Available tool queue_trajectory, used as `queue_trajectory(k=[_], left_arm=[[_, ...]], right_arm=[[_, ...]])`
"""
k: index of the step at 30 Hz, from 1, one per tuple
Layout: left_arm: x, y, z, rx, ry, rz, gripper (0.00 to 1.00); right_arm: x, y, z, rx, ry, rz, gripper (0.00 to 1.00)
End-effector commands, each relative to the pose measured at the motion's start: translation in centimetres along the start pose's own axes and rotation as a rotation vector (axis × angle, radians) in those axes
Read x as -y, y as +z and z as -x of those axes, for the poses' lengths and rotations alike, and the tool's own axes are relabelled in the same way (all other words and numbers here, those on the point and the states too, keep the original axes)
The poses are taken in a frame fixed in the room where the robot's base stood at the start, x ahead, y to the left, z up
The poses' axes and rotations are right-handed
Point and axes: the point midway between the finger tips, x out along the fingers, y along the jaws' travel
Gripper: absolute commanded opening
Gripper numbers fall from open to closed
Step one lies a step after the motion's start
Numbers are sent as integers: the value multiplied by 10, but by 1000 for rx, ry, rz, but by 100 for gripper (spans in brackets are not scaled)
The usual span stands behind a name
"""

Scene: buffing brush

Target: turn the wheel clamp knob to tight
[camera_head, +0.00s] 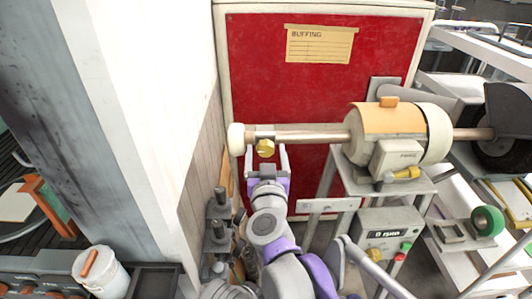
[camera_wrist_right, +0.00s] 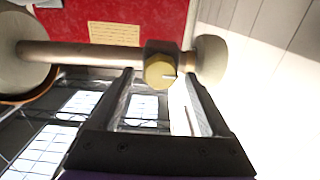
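The wheel clamp knob (camera_head: 265,148) is yellow and sits on a dark collar near the left end of the buffing machine's shaft (camera_head: 310,134). It also shows in the right wrist view (camera_wrist_right: 159,71), with a thin pale mark on its face pointing right. My right gripper (camera_head: 266,152) is open just below the shaft. In the right wrist view its two fingers (camera_wrist_right: 159,80) stand either side of the knob, with gaps visible and no clear contact. My left gripper is not in view.
The motor (camera_head: 425,130) stands on a grey stand, with another yellow handle (camera_head: 408,173) below it. A red panel (camera_head: 270,60) is behind the shaft. A pale wall (camera_head: 150,90) is close on the left. A control box (camera_head: 388,232) and green roll (camera_head: 487,221) are at right.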

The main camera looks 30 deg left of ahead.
Motion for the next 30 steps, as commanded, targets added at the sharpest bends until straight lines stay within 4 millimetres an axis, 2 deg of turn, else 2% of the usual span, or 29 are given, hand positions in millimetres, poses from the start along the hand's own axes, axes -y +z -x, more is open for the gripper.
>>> queue_trajectory(k=[1,2,13,23,30], left_arm=[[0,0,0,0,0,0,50],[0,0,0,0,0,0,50],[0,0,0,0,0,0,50],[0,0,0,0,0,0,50],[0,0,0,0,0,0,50]], right_arm=[[0,0,0,0,0,0,74],[0,0,0,0,0,0,69],[0,0,0,0,0,0,2],[0,0,0,0,0,-36,0],[-1,0,0,0,0,-168,0]])
